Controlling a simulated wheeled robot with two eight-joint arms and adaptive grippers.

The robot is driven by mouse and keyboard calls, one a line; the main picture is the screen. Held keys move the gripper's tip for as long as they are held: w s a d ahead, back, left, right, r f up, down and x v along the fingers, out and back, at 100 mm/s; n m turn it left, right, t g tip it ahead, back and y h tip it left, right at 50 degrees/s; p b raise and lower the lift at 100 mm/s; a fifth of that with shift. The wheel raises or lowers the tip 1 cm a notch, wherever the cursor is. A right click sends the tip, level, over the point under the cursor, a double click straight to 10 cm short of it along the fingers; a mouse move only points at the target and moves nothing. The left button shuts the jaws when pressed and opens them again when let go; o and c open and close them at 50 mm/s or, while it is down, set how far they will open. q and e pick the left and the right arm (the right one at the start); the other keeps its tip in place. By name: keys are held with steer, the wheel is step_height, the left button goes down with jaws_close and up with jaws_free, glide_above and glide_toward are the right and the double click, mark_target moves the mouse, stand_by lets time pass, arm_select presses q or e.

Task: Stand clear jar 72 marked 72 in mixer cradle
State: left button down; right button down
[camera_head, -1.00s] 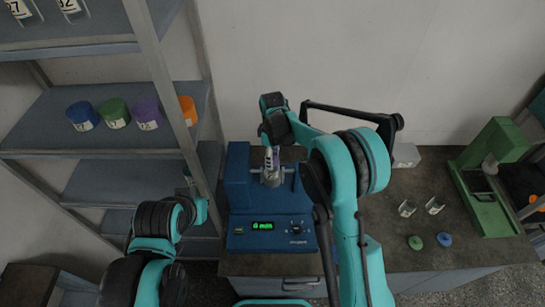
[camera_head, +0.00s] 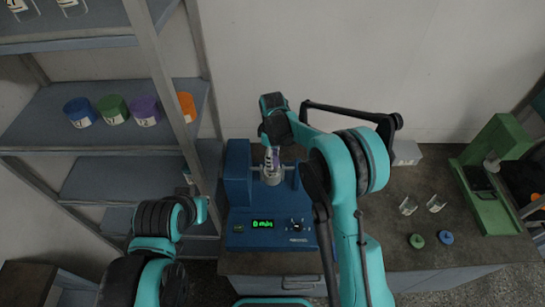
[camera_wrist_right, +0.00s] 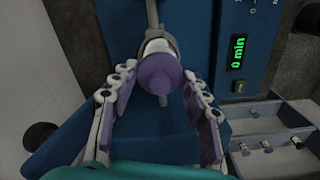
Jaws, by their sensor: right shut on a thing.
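The blue mixer (camera_head: 270,232) stands on the bench, its display reading 0 min. Its grey cradle (camera_wrist_right: 165,42) lies across the machine beyond my fingers. My right gripper (camera_head: 271,155) is over the cradle, shut on a jar with a purple lid (camera_wrist_right: 160,74). In the right wrist view the fingers straddle the lid, and a pale part of the jar shows beside the cradle ring. How deep the jar sits is unclear. No number on it is readable. My left gripper (camera_head: 191,180) is small at the shelf's right edge; its fingers cannot be made out.
Blue, green and purple jars (camera_head: 145,110) and an orange one stand on the left shelf. Clear jars (camera_head: 74,8) are above. On the right bench are two clear vessels (camera_head: 436,204), green and blue lids (camera_head: 417,241), and a green machine (camera_head: 490,200).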

steer(key=shift+f+b, duration=0.6)
stand_by(0.4)
steer(key=c, duration=0.7)
jaws_free()
steer(key=shift+r, duration=0.1)
step_height(320, 180, up, 7)
steer(key=shift+f, duration=0.1)
steer(key=shift+r, duration=0.55)
steer(key=shift+s, duration=0.1)
